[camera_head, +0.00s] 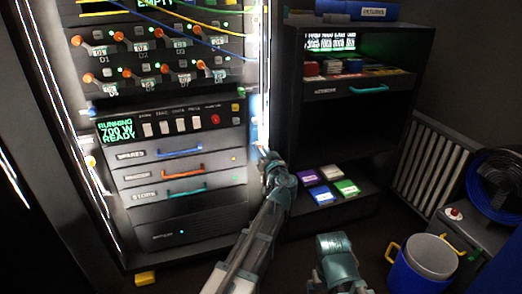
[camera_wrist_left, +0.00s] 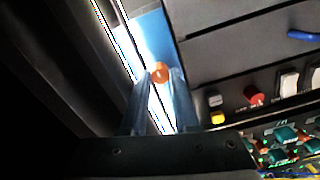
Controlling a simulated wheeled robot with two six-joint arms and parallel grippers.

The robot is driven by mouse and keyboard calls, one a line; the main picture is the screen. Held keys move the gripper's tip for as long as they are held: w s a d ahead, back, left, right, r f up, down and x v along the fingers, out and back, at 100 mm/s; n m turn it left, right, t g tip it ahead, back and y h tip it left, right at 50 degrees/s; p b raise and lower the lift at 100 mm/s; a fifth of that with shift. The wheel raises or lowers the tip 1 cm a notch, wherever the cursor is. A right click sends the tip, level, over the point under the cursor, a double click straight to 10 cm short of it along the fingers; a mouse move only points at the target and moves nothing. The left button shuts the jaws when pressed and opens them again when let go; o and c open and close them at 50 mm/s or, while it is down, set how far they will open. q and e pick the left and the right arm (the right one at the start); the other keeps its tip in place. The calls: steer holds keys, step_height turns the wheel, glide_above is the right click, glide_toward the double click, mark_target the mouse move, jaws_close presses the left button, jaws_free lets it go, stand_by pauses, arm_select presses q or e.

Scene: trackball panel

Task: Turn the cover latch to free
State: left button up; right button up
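My left gripper (camera_head: 266,156) reaches up to the narrow blue-lit strip (camera_head: 258,120) along the right edge of the lit rack. In the left wrist view, its two fingers (camera_wrist_left: 160,85) stand a small gap apart with a round orange knob (camera_wrist_left: 160,72) between their tips, in front of a blue panel (camera_wrist_left: 152,38). The knob looks like the cover latch. Whether the fingers press on it cannot be told. In the head view the gripper hides this spot. My right arm (camera_head: 338,262) shows at the bottom, its gripper unseen.
The rack (camera_head: 180,233) carries drawers with blue, orange and green handles, switches and a red button (camera_head: 215,119). A dark shelf unit (camera_head: 340,130) stands to its right, with several coloured boxes low down.

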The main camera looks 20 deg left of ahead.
arm_select(q)
jaws_close()
steer(key=shift+m, duration=0.3)
steer(key=m, duration=0.3)
steer(key=shift+m, duration=0.3)
steer(key=m, duration=0.3)
steer(key=shift+m, duration=0.3)
steer(key=m, duration=0.5)
steer(key=shift+d, duration=0.1)
steer(key=shift+w+m, duration=0.1)
steer(key=shift+m, duration=2.4)
